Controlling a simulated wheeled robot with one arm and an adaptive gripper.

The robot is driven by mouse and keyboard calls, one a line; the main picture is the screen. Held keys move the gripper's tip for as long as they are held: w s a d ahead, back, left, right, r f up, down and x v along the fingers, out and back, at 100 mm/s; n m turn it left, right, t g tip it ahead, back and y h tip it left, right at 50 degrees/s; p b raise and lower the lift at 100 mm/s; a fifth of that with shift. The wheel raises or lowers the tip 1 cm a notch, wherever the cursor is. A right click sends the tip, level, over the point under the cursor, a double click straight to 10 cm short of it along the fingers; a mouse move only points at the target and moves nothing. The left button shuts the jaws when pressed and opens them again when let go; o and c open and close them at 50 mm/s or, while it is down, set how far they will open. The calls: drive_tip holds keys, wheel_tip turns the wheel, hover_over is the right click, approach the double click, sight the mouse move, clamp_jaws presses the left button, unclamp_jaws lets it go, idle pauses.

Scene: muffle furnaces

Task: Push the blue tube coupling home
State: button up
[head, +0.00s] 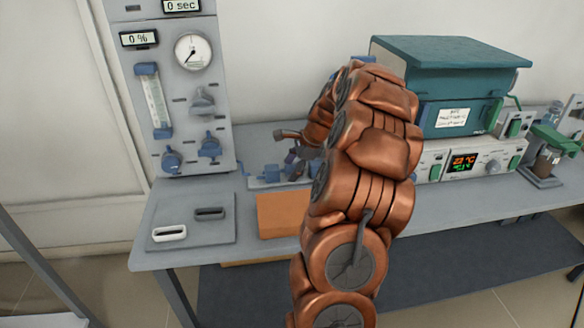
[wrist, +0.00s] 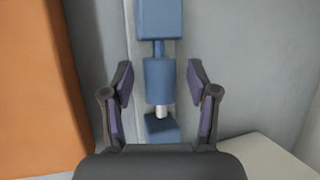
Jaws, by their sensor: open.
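In the wrist view the blue tube coupling (wrist: 159,80) is a cylinder on a thin tube between two blue blocks. The upper block (wrist: 159,18) joins it through a short blue neck. Between the coupling and the lower block (wrist: 161,128) a short bright metal length of tube (wrist: 161,111) is bare. My gripper (wrist: 160,76) is open, with one dark finger on each side of the coupling and a visible gap on both sides. In the head view my gripper (head: 294,146) is small and partly hidden by my copper arm over the bench, near small blue fittings (head: 270,172).
An orange block (head: 280,214) lies at the bench's front; its orange side shows at left in the wrist view (wrist: 38,90). A grey gauge panel (head: 182,90) stands at left. A teal furnace (head: 450,85) on a control unit (head: 436,166) is at right. A grey plate (head: 190,224) lies front left.

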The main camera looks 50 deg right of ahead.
clamp_jaws()
idle(0.4)
